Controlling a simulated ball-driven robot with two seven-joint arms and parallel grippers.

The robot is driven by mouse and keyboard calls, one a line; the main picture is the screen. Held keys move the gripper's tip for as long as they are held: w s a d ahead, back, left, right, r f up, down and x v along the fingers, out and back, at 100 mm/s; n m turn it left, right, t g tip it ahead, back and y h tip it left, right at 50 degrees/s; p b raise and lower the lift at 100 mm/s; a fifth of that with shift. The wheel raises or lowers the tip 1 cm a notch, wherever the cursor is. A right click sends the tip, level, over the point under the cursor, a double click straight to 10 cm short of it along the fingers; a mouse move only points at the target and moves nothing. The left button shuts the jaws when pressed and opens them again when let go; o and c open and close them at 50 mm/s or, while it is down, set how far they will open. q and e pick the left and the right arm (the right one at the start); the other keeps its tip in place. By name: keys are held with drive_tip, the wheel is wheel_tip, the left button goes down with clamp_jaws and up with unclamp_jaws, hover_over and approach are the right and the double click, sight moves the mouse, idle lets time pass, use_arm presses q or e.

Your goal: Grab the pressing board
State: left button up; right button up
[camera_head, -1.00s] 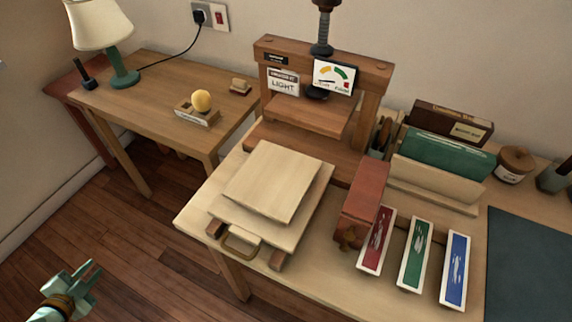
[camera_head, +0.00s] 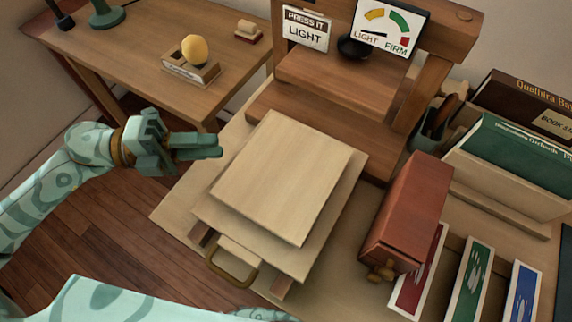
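The pressing board (camera_head: 285,175) appears to be the pale wooden board lying flat on a slightly larger pale board (camera_head: 300,262), which has a brass handle (camera_head: 230,272) at its front. My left gripper (camera_head: 215,147) is just left of the upper board, apart from it in the picture, with its fingers pointing right. Its fingers are seen nearly edge-on, so I cannot tell the gap between them. It holds nothing visible. My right gripper is not in view.
The wooden press (camera_head: 335,135) with its dial (camera_head: 390,25) stands behind the boards. A red-brown block (camera_head: 408,212) stands to the right, beside red, green and blue panels. Upright books (camera_head: 515,150) stand far right. A side table (camera_head: 130,60) holds a yellow ball (camera_head: 194,50).

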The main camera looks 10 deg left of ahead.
sight(248, 144)
use_arm(q)
drive_tip(key=d, duration=0.2)
drive_tip(key=w+d+b, duration=0.1)
drive_tip(key=d, duration=0.2)
drive_tip(key=w+d+b, duration=0.1)
drive_tip(key=d, duration=0.1)
drive_tip(key=shift+d+f, duration=0.1)
drive_tip(key=shift+d, duration=0.3)
clamp_jaws()
